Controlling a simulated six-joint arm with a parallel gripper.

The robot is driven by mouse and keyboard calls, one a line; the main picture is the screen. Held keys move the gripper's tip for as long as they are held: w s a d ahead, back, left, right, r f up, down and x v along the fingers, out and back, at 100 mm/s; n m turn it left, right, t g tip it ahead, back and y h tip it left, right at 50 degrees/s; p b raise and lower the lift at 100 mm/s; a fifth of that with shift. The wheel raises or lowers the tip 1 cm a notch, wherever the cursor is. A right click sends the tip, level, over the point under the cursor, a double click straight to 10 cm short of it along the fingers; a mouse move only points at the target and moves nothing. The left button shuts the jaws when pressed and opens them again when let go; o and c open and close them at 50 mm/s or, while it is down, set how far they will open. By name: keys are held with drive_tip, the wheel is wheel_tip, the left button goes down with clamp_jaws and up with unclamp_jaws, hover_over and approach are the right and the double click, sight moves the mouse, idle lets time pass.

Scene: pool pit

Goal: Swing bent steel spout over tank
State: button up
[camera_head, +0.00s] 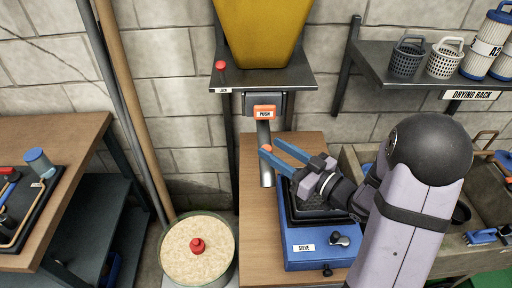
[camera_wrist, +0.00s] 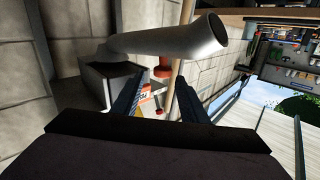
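The steel spout (camera_head: 264,138) hangs below the orange PUSH block (camera_head: 264,111) under the yellow hopper (camera_head: 262,30). In the wrist view the bent spout (camera_wrist: 160,42) crosses above my fingers, its open mouth at right. My gripper (camera_head: 270,147) has two blue fingers spread apart beside the lower spout; it also shows in the wrist view (camera_wrist: 156,92). Nothing is visibly clamped between them. A small orange-red tip shows by the fingertips. I cannot tell whether a finger touches the spout. A round tank-like vessel (camera_head: 232,262) with a beige top and red knob (camera_head: 197,245) stands lower left.
A blue sieve box (camera_head: 303,258) sits on the wooden bench (camera_head: 262,235) beneath my arm. A drying rack (camera_head: 425,62) with baskets and filter cartridges is at upper right. Poles (camera_head: 130,95) lean on the wall at left. A left bench (camera_head: 50,130) holds a tray.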

drive_tip(key=shift+s+f+n+y, duration=0.2)
drive_tip(key=shift+f+n+y, duration=0.15)
drive_tip(key=shift+n, duration=0.35)
drive_tip(key=p+x, duration=0.1)
drive_tip(key=x, duration=0.6)
drive_tip(key=shift+p, duration=0.4)
drive_tip(key=shift+w+a+f, duration=0.1)
clamp_jaws()
